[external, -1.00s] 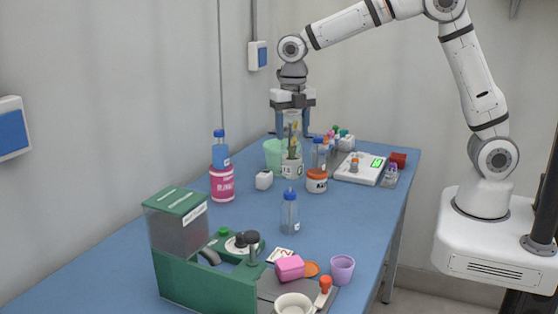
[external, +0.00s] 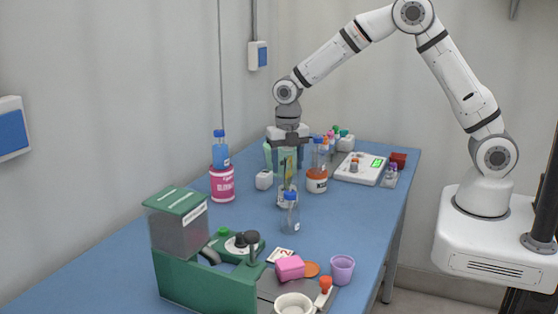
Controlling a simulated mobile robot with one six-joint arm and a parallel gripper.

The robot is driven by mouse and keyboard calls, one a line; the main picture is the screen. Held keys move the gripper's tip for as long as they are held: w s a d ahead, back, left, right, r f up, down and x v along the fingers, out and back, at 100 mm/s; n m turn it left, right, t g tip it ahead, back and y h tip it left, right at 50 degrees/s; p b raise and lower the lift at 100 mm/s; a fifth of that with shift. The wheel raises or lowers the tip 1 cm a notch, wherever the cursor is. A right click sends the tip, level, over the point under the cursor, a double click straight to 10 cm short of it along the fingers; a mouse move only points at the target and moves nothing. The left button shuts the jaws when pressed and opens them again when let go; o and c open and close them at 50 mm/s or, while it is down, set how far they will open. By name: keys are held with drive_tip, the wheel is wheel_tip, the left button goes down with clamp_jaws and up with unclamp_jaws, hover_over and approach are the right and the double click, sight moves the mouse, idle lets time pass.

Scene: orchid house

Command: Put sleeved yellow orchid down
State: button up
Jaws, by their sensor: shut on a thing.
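The sleeved yellow orchid (external: 287,172) hangs upright below my gripper (external: 288,148), a clear sleeve around yellow blooms and a pale pot at its bottom. My gripper points down and is shut on the sleeve's upper part. The pot is partly hidden behind a clear bottle with a blue cap (external: 290,215). I cannot tell whether the pot touches the blue table (external: 350,215).
A pink jar (external: 221,184) with a blue-capped bottle on it and a white cube (external: 264,180) stand to the left. An orange-and-white jar (external: 317,181) is close on the right. A green machine (external: 205,265) fills the front. Bare table lies right of centre.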

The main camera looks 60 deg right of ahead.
drive_tip(key=shift+f, duration=0.2)
drive_tip(key=o, duration=1.4)
drive_tip(key=shift+r, duration=0.1)
